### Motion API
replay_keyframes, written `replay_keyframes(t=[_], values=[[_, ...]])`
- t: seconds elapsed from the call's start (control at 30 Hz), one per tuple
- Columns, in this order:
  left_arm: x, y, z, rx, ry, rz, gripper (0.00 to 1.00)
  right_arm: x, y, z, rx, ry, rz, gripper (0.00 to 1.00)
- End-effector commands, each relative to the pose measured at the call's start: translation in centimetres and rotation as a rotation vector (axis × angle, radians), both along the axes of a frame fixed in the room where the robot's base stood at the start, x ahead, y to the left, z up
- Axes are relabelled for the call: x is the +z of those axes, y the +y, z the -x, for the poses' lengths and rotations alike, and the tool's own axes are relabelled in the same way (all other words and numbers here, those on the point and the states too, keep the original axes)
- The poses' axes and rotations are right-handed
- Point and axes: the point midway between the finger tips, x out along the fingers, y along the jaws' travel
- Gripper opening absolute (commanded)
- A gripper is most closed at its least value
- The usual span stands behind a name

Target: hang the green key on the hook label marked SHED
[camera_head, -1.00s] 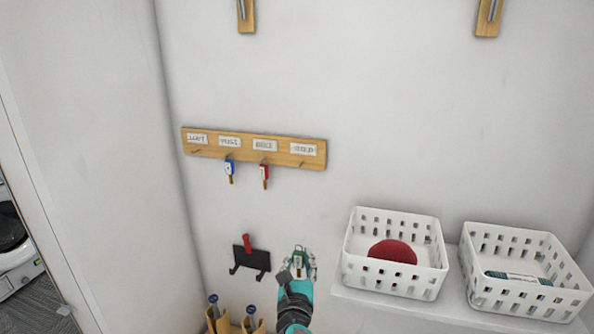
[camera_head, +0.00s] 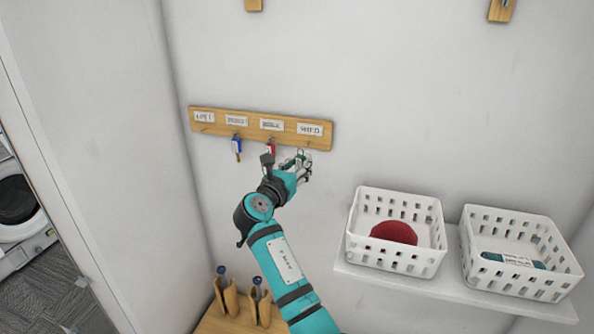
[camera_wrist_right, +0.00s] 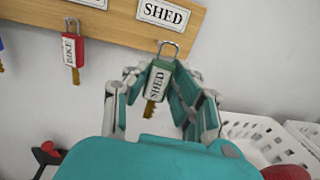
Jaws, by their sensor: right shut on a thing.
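The green key (camera_wrist_right: 157,84), with a tag reading SHED and a metal shackle on top, is held in my right gripper (camera_wrist_right: 160,90). The jaws are shut on it and it hangs nearly upright. In the head view my right gripper (camera_head: 301,165) is just below the right end of the wooden hook board (camera_head: 222,130). The SHED label (camera_head: 310,129) is above it, and also shows in the wrist view (camera_wrist_right: 166,14). The shackle overlaps the board's lower edge; I cannot tell whether it touches the hook. My left gripper is out of view.
A red key tag marked BIKE (camera_wrist_right: 73,52) hangs left of the green key, and a blue key tag (camera_head: 236,146) further left. White baskets (camera_head: 360,245) (camera_head: 500,283) stand on a shelf (camera_head: 400,283) at the lower right. Wooden holders (camera_head: 228,300) are below left.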

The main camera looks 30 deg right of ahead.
Motion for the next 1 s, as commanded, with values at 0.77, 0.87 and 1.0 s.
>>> replay_keyframes(t=[0.77,0.87,1.0], values=[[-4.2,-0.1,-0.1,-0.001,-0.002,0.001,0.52,-0.7,-3.5,-3.0,0.001,-0.002,-0.001,0.0],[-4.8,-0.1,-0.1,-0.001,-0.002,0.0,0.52,-0.7,-3.9,-3.3,0.001,-0.001,0.0,0.0],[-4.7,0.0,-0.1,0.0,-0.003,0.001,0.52,-0.5,-4.4,-3.8,0.001,0.001,0.002,0.0]])
